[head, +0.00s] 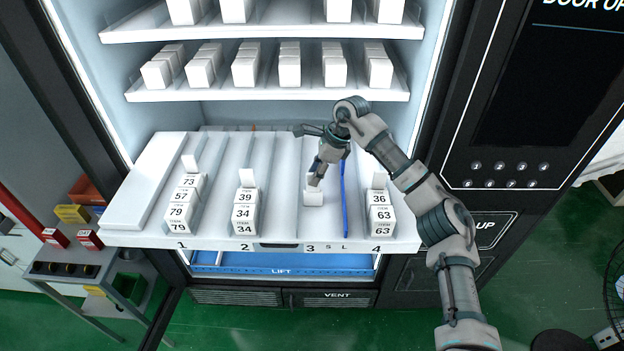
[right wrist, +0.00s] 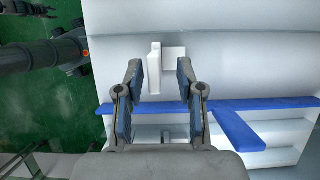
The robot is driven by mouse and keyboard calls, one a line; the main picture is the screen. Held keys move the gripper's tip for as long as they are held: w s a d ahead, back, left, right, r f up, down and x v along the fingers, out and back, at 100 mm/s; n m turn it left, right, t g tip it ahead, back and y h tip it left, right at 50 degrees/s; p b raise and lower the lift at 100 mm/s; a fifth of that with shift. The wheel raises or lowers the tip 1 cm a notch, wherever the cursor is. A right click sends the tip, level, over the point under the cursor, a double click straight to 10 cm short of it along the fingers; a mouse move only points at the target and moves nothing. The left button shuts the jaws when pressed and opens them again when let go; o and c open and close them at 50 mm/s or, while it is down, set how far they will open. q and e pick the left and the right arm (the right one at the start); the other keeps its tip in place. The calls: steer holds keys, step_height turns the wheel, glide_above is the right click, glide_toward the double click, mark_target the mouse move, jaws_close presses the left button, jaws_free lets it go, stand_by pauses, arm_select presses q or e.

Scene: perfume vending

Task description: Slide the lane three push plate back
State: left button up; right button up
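Lane three is the lane above the "3" label on the pulled-out white shelf (head: 282,241). In it a small upright white push plate (head: 314,182) stands on a low white base (head: 313,198), with bare lane in front. My right gripper (head: 317,176) reaches down to the plate from behind and partly hides it. In the right wrist view, my right gripper (right wrist: 158,82) has its two fingers apart. The white plate (right wrist: 154,70) shows between and just beyond the fingertips, closer to the left finger. I cannot tell if they touch. My left gripper is not in view.
A blue divider (head: 344,200) stands just right of lane three. White boxes fill the front of lane one (head: 183,210), lane two (head: 245,212) and lane four (head: 380,214). A loaded shelf (head: 270,92) hangs above. The cabinet's right wall (head: 429,85) is close to my arm.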

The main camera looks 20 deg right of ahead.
steer(key=w+v, duration=0.1)
steer(key=v, duration=0.7)
steer(key=shift+s+a+r, duration=0.2)
steer(key=shift+s+r, duration=0.2)
steer(key=shift+s, duration=0.1)
steer(key=shift+d, duration=0.15)
